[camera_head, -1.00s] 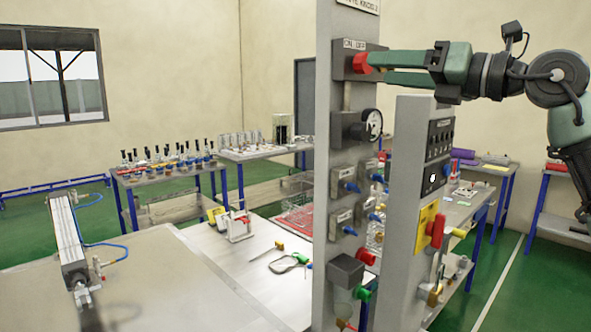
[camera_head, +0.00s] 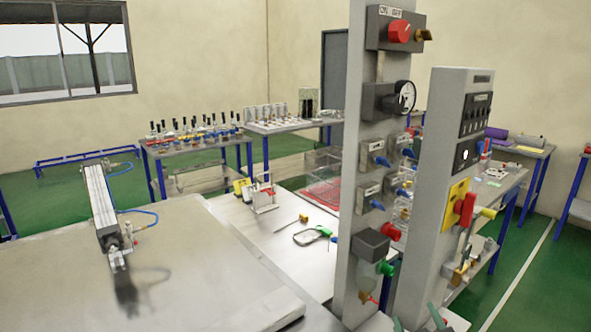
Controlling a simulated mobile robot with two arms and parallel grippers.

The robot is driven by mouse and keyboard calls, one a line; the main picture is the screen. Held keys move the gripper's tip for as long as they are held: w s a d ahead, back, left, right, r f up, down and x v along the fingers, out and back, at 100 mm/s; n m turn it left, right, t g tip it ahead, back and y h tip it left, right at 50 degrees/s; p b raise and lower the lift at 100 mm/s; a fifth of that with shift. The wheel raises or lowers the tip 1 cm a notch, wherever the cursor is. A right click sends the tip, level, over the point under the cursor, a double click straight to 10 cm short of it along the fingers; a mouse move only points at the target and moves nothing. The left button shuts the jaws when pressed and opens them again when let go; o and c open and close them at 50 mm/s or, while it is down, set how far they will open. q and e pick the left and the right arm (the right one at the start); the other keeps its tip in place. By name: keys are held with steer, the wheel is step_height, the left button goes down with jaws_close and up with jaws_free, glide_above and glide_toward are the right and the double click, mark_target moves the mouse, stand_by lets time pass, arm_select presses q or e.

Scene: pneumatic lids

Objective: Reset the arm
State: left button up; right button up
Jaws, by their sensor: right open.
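My right gripper (camera_head: 416,318) shows only as two green fingertips at the bottom edge, in front of the foot of the grey panels. The tips are spread apart with nothing seen between them. The rest of the right arm is out of frame. The red knob (camera_head: 400,31) sits on a grey box at the top of the tall grey column (camera_head: 363,150), with a brass-coloured part beside it. No gripper is at the knob. My left gripper is not in view.
A pressure gauge (camera_head: 405,96) and several blue knobs stick out of the column. A pneumatic cylinder (camera_head: 101,205) lies on the left table (camera_head: 190,270).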

steer(key=s+a+f+m+g+y, duration=0.15)
steer(key=s+f+g, duration=0.45)
steer(key=s+f, duration=0.6)
steer(key=s+a+f+m+g+y, duration=0.15)
steer(key=s+f+g, duration=0.55)
steer(key=s, duration=1)
step_height(320, 180, down, 27)
steer(key=s, duration=0.1)
steer(key=s+d+f+g+b, duration=0.1)
steer(key=s+d+f, duration=0.1)
steer(key=s+f, duration=1.5)
steer(key=shift+n+h, duration=0.3)
steer(key=shift+n, duration=0.1)
steer(key=shift+d, duration=0.1)
